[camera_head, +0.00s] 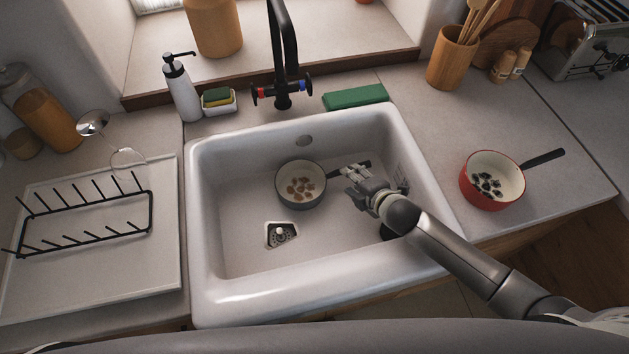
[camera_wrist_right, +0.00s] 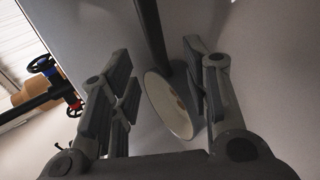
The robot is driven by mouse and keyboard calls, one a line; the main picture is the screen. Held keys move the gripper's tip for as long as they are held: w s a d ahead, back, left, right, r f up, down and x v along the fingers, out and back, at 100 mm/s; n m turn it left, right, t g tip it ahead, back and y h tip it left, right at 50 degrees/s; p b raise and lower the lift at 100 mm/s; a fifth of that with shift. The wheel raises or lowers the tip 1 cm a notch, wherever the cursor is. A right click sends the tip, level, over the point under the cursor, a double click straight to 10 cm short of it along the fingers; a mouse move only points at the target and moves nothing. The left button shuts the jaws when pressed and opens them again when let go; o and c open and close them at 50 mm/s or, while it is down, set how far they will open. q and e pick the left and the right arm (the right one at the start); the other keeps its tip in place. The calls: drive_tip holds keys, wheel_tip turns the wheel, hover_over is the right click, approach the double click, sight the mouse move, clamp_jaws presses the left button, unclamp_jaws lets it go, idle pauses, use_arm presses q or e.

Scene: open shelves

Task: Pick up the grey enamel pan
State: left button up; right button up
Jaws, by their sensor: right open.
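The grey pan (camera_head: 302,204) stands in the white sink (camera_head: 237,275), with a pale inside holding several brownish bits. Its dark handle points right, toward my right gripper (camera_head: 352,181). My right gripper is open, reaching into the sink from the right, just right of the pan by the handle. In the right wrist view, the pan (camera_wrist_right: 168,106) and its dark handle (camera_wrist_right: 150,35) appear between the spread fingers (camera_wrist_right: 156,72). I cannot tell whether either finger touches the handle. My left gripper is not in view.
A red pan (camera_head: 489,205) with dark bits stands on the right counter. The black tap (camera_head: 283,60) rises behind the sink. A black dish rack (camera_head: 85,230) is on the left. The sink floor left of the grey pan is clear, apart from the drain (camera_head: 281,235).

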sight(325, 178)
drive_tip(key=shift+w+d+p+x, duration=0.1)
drive_tip(key=shift+p+x, duration=0.15)
drive_tip(key=shift+x, duration=1.05)
drive_tip(key=shift+w+d+p+x, duration=0.1)
drive_tip(key=shift+p+x, duration=0.15)
drive_tip(key=shift+x, duration=1.1)
drive_tip(key=shift+d+r, duration=0.1)
drive_tip(key=shift+r, duration=0.05)
drive_tip(key=shift+c, duration=0.2)
clamp_jaws()
drive_tip(key=shift+r, duration=0.1)
